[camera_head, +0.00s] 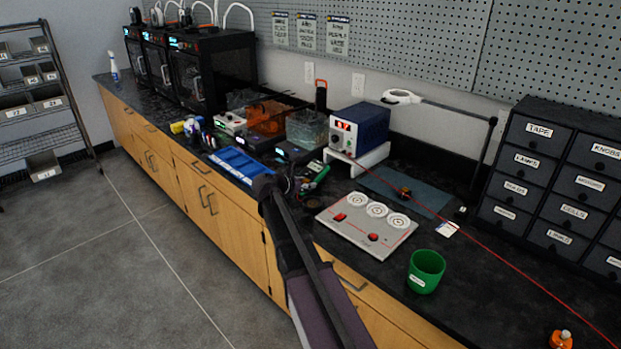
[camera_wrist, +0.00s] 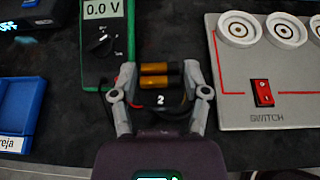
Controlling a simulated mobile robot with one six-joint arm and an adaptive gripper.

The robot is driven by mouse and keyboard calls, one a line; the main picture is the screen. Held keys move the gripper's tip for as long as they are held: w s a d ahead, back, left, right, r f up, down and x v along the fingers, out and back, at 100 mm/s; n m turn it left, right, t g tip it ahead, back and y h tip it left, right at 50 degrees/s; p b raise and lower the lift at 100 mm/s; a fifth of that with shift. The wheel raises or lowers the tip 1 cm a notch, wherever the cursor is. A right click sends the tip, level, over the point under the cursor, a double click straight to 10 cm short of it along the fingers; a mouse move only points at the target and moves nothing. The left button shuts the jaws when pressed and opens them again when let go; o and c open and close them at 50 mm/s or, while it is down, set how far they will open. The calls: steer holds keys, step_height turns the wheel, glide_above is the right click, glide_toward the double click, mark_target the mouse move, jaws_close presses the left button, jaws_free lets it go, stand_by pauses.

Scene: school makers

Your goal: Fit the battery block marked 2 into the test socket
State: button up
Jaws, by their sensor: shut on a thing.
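The battery block marked 2 (camera_wrist: 160,78) shows in the wrist view as two orange-and-black cells side by side, with a white 2 on its near dark face. My gripper (camera_wrist: 159,70) is shut on it, one finger at each side. In the head view my gripper (camera_head: 286,186) is over the worktop beside the multimeter, and the block is hidden or too small to make out. A green multimeter (camera_wrist: 103,42) reading 0.0 V lies just beyond and left of the block; dark leads run near my left finger. I cannot make out the test socket or tell whether the block touches it.
A grey switch panel (camera_head: 345,222) with round fittings and red switches lies right of my gripper. A blue tray (camera_head: 243,165) lies to the left. A green cup (camera_head: 425,271) stands near the front edge. A blue power supply (camera_head: 359,130) stands behind on a white stand.

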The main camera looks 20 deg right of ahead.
mark_target(312, 204)
steer(key=shift+s+d+r+m+g+h+p, duration=0.15)
steer(key=shift+s+d+r+m+g, duration=0.15)
steer(key=shift+d+m+g, duration=0.15)
steer(key=shift+s+d+r+m+g+h+p, duration=0.15)
steer(key=shift+s+d+r+m+g, duration=0.15)
steer(key=shift+d, duration=0.2)
steer(key=shift+f, duration=0.1)
steer(key=shift+f+b, duration=2.8)
steer(key=shift+b, duration=0.15)
steer(key=shift+w+f+b, duration=0.1)
steer(key=shift+f+b, duration=0.5)
steer(key=shift+f, duration=0.05)
steer(key=o, duration=0.9)
steer(key=shift+a, duration=0.15)
